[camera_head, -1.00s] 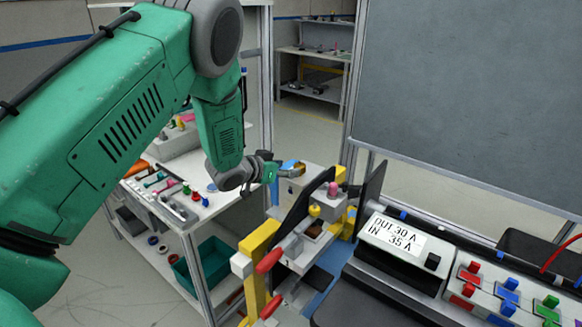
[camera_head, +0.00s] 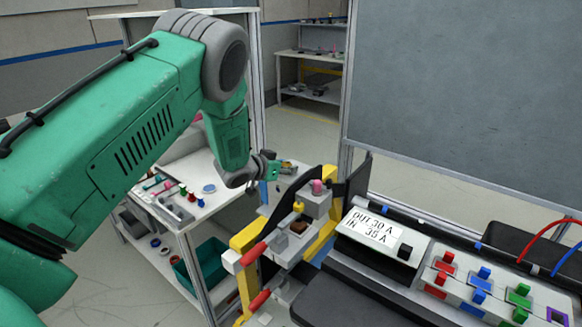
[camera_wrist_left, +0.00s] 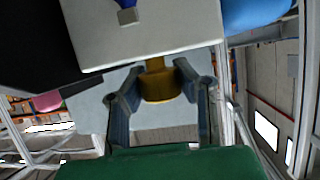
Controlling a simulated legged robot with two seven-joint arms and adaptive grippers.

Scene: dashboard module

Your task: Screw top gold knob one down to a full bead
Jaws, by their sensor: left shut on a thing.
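My left gripper (camera_head: 278,168) reaches from the left behind the yellow-framed fixture. In the left wrist view its two fingers (camera_wrist_left: 160,92) are shut on a gold knob (camera_wrist_left: 158,84), one finger on each side. The knob's stem meets the edge of a pale block (camera_wrist_left: 150,35). In the head view the knob is small and partly hidden by the fingers, so its seating cannot be told. A blue part (camera_wrist_left: 127,5) shows on the pale block. My right gripper is not in view.
The yellow fixture (camera_head: 245,240) with red handles and a pink knob (camera_head: 317,186) stands just right of the gripper. A shelf (camera_head: 205,205) holds small parts at the left.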

